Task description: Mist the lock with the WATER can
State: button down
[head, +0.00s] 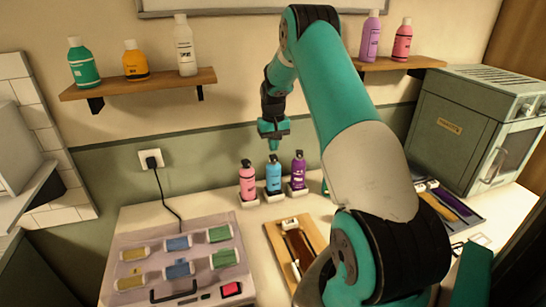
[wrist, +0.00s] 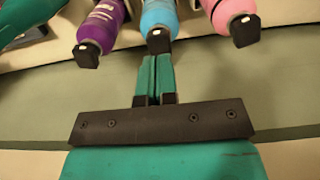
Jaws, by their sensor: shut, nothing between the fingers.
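A pink can (head: 248,181), a blue can (head: 273,176) and a purple can (head: 298,171) stand in a row of white holders at the back of the counter. A green can (head: 324,187) is mostly hidden behind my arm. Their labels are too small to read, so I cannot tell which is WATER. My gripper (head: 274,146) is shut and empty, pointing down above the blue can. In the wrist view my gripper (wrist: 155,62) lies just below the black top of the blue can (wrist: 158,15). A wooden board (head: 278,236) holds a dark brown strip, possibly the lock, partly hidden by my arm.
A pale case (head: 192,228) with several coloured rolls lies front left. Shelves (head: 140,87) with bottles hang behind. A green oven-like box (head: 470,130) stands right. A dark tray (head: 462,213) is partly behind my arm. A cord runs from the wall socket (head: 151,159).

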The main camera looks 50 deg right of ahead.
aim_at(273, 156)
jog(key=shift+f+b, duration=0.8)
jog(key=shift+f, duration=0.6)
dwell(0.4)
jog(key=shift+r, duration=0.1)
jog(key=shift+r+p, duration=2.45)
jog(key=shift+r, duration=1.1)
